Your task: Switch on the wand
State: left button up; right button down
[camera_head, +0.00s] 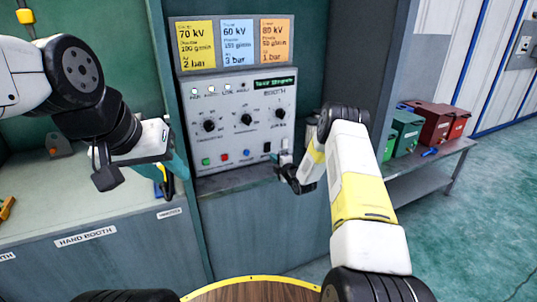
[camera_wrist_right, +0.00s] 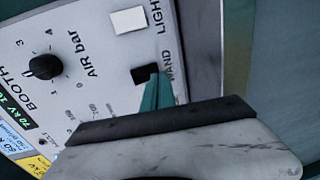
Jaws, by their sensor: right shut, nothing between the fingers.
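The white control panel (camera_head: 225,90) stands upright at the back of the booth. The small black wand switch (camera_head: 267,147) sits at its lower right. My right gripper (camera_head: 284,160) is shut and empty. Its teal fingertips (camera_wrist_right: 154,88) are at the switch; I cannot tell whether they touch or press it. My left gripper (camera_head: 176,165) is in front of the booth at the left, away from the panel, and its fingers are mostly hidden.
A white light switch (camera_wrist_right: 128,20) sits beside the wand switch. Three dials, including the air dial (camera_wrist_right: 45,66), and small coloured buttons (camera_head: 225,157) are close by. Coloured cards (camera_head: 237,43) stand above the panel. A bench with coloured bins (camera_head: 432,124) is at the right.

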jog(key=shift+v, duration=1)
jog(key=shift+s+d+f, duration=0.2)
jog(key=shift+s+f, duration=0.1)
jog(key=shift+f, duration=0.15)
jog(key=f+v, duration=0.1)
jog(key=v, duration=0.7)
jog(key=shift+f, duration=0.4)
